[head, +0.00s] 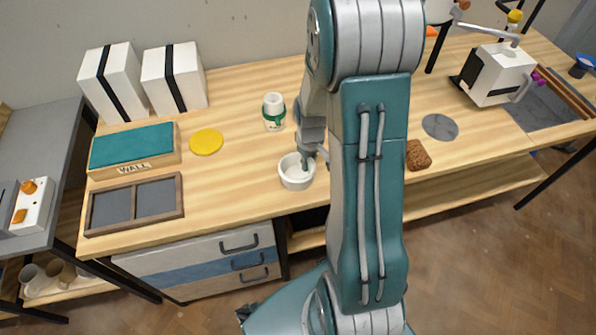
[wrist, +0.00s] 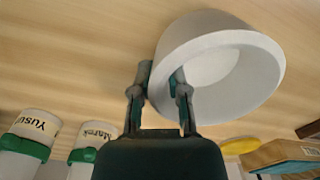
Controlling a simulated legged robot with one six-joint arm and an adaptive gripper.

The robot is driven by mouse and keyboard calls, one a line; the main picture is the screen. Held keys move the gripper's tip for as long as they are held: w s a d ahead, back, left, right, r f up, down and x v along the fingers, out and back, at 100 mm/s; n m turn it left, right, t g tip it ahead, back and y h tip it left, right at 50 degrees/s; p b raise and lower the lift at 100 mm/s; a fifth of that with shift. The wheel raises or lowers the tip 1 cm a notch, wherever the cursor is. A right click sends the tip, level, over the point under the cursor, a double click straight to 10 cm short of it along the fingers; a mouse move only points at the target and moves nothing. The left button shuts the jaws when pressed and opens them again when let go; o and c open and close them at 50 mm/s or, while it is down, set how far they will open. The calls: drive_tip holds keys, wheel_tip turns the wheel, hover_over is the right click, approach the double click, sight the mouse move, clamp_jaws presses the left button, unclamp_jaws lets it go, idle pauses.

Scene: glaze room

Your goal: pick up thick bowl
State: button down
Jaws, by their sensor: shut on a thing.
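The thick bowl (head: 294,180) is white and round, near the front edge of the wooden bench, beside my arm in the head view. In the wrist view the bowl (wrist: 185,42) is large, with its opening facing the camera. My gripper (wrist: 163,72) is shut on the bowl's wall, one finger inside the rim and one outside. In the head view my gripper (head: 306,165) reaches down at the bowl's right side and is partly hidden. I cannot tell whether the bowl touches the bench.
A white-and-green cup (head: 273,112) stands behind the bowl; the wrist view shows two named cups, one reading Marek (wrist: 95,140). A yellow disc (head: 206,142), a WALL box (head: 135,172) and a dark-framed tray (head: 180,195) lie left. A brown sponge-like block (head: 417,156) lies right of my arm.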

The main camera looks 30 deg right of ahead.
drive_tip(key=shift+r, duration=0.6)
drive_tip(key=s+d+r, duration=0.6)
drive_tip(key=s+r, duration=0.5)
drive_tip(key=s, duration=0.1)
drive_tip(key=shift+s+r, duration=0.35)
drive_tip(key=shift+r, duration=0.05)
